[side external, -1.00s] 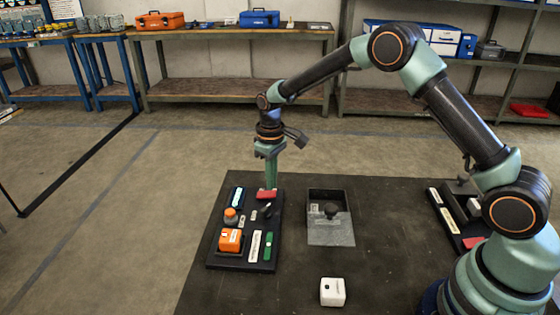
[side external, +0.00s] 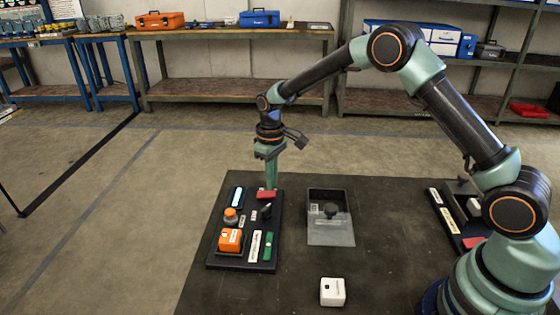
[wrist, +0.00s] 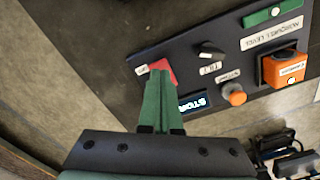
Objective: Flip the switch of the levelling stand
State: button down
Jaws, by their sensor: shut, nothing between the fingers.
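A dark control panel (side external: 225,265) lies at the left of the black table. It carries a red piece (side external: 266,194) at its far end, a black switch lever (side external: 266,210), an orange button (side external: 231,215), an orange box (side external: 230,239) and a green strip (side external: 268,246). In the wrist view the black lever (wrist: 211,47) stands near a label that seems to read TILT. My gripper (side external: 270,186) is shut and empty, pointing down at the red piece. In the wrist view my gripper's fingertips (wrist: 160,72) overlap the red piece (wrist: 165,65) and partly hide it; I cannot tell if they touch.
A dark tray (side external: 328,193) with a grey plate and black knob sits right of the panel. A white box (side external: 332,292) stands at the front. A second labelled panel (side external: 447,221) lies beside my base. The table between tray and second panel is clear.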

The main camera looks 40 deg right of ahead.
jog(key=shift+f, duration=0.9)
dwell(0.4)
jog(key=shift+r, duration=3.55)
jog(key=shift+r, duration=0.2)
notch_tip(320, 180, up, 8)
jog(key=t, duration=0.1)
send_over(272, 193)
jog(key=s+d, duration=0.1)
jog(key=s, duration=0.3)
jog(key=s+d+r+m+t, duration=0.25)
jog(key=s+r, duration=0.45)
jog(key=s, duration=0.4)
jog(key=s+t, duration=0.2)
jog(key=s, duration=0.5)
jog(key=shift+f, duration=0.25)
